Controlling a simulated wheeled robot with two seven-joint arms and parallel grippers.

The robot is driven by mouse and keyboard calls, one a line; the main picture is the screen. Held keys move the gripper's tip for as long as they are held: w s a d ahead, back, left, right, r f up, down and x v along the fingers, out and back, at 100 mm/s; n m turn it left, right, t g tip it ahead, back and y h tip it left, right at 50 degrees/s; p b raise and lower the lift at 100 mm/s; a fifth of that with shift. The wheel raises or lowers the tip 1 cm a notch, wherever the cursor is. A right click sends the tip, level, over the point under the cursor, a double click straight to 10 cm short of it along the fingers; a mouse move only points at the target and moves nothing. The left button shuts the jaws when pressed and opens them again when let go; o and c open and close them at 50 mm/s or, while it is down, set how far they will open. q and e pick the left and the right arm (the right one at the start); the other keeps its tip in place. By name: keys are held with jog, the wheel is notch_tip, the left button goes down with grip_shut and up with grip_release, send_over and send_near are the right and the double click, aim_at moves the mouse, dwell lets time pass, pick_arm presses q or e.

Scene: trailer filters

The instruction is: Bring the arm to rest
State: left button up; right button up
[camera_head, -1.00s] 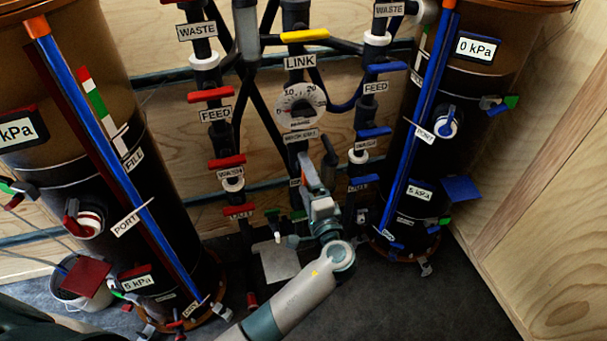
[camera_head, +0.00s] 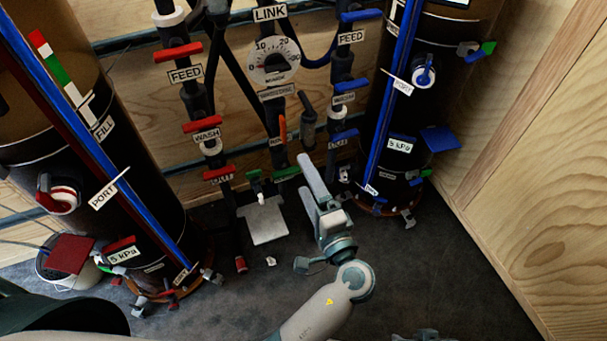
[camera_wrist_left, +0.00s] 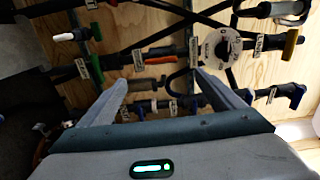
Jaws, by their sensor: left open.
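My left gripper (camera_head: 304,173) is in front of the lower pipework, its arm rising from the bottom middle of the head view. Its two pale fingers are apart with nothing between them. The left wrist view shows the same open gripper (camera_wrist_left: 161,79), with valves and pipes beyond the fingers. A small grey and teal piece of my own body (camera_head: 415,336) shows at the bottom edge of the head view, too cut off to read as a gripper.
A black column (camera_head: 140,205) stands left and another (camera_head: 385,130) right. Between them are pipes with red and blue valve handles and a dial gauge (camera_head: 274,60). A grey plate (camera_head: 264,222) is low at centre. Dark floor (camera_head: 430,270) is clear at right.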

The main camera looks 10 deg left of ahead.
jog(key=shift+d, duration=0.25)
dwell(0.3)
pick_arm(q)
jog(key=s+a+f+g+h+p, duration=0.1)
jog(key=s+f+g+h+p, duration=0.25)
jog(key=f, duration=0.95)
jog(key=s+a+f+g+h+p, duration=0.1)
jog(key=s+f+g+h+p, duration=0.2)
jog(key=f, duration=0.9)
jog(key=s+a+f+n+g+h+p, duration=0.1)
jog(key=s+a+f+n+h+p, duration=0.1)
jog(key=s+a+f+n, duration=0.2)
jog(key=s+a+f+n+g+h+p, duration=0.2)
jog(key=s+a+f+n+p, duration=0.1)
jog(key=s+f, duration=0.6)
jog(key=s+a+n, duration=0.1)
jog(key=s, duration=0.2)
jog(key=shift+s+n+h, duration=0.25)
jog(key=shift+n+h, duration=0.1)
jog(key=shift+n, duration=0.05)
pick_arm(e)
notch_tip(320, 180, down, 17)
jog(key=w+a+t, duration=0.1)
jog(key=shift+a+t, duration=0.3)
jog(key=shift+w+r, duration=0.1)
jog(key=shift+r, duration=0.05)
